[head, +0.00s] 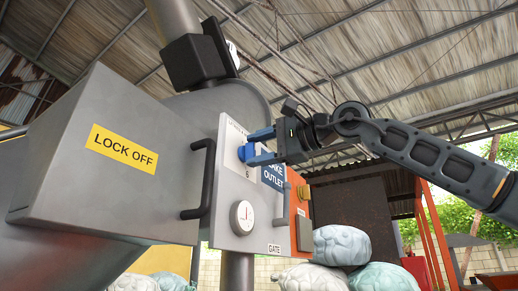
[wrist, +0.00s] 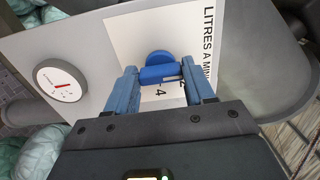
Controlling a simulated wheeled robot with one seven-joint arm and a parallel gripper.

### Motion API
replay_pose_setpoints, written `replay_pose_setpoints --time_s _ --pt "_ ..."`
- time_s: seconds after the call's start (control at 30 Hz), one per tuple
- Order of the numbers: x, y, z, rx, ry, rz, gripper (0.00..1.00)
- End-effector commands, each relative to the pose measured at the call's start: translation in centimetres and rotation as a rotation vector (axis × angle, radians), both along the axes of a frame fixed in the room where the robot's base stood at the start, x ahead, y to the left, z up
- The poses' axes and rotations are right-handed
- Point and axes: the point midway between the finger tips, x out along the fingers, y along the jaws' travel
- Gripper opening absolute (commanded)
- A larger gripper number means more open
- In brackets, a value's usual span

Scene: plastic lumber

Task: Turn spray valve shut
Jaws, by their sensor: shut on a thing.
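The spray valve is a blue knob on a white scale plate, mounted on a grey panel. It shows in the head view (head: 245,152) and in the wrist view (wrist: 159,59). The plate (wrist: 125,32) reads "LITRES A MIN", and a 4 and a 2 show beside the knob. My gripper (head: 258,147) reaches in from the right. Its two blue fingers are shut on the knob's bar, one on each side, in the wrist view (wrist: 160,74). The fingers and the gripper body hide part of the scale, so the knob's exact setting cannot be told.
A round gauge (head: 242,217) sits below the knob. A black handle (head: 204,180) stands out at its left, beside the "LOCK OFF" box (head: 110,155). An orange panel (head: 300,205) with a button is at right. Pale sacks (head: 342,245) are piled below.

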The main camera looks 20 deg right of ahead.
Motion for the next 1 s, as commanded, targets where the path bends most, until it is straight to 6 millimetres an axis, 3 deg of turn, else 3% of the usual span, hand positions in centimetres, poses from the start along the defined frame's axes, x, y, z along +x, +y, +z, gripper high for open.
replay_pose_setpoints --time_s 0.07,0.1,0.33,0.67,1.0 --pt "0.0 0.1 -0.2 -0.004 0.002 0.001 0.23" --pt "0.0 0.1 -0.2 -0.004 0.002 0.001 0.57" --pt "0.0 0.0 -0.1 -0.002 0.001 0.001 0.79" --pt "-0.5 -0.4 -0.1 0.000 0.000 -0.001 0.79" --pt "-4.7 -3.5 -0.3 -0.001 -0.001 -0.001 0.79"
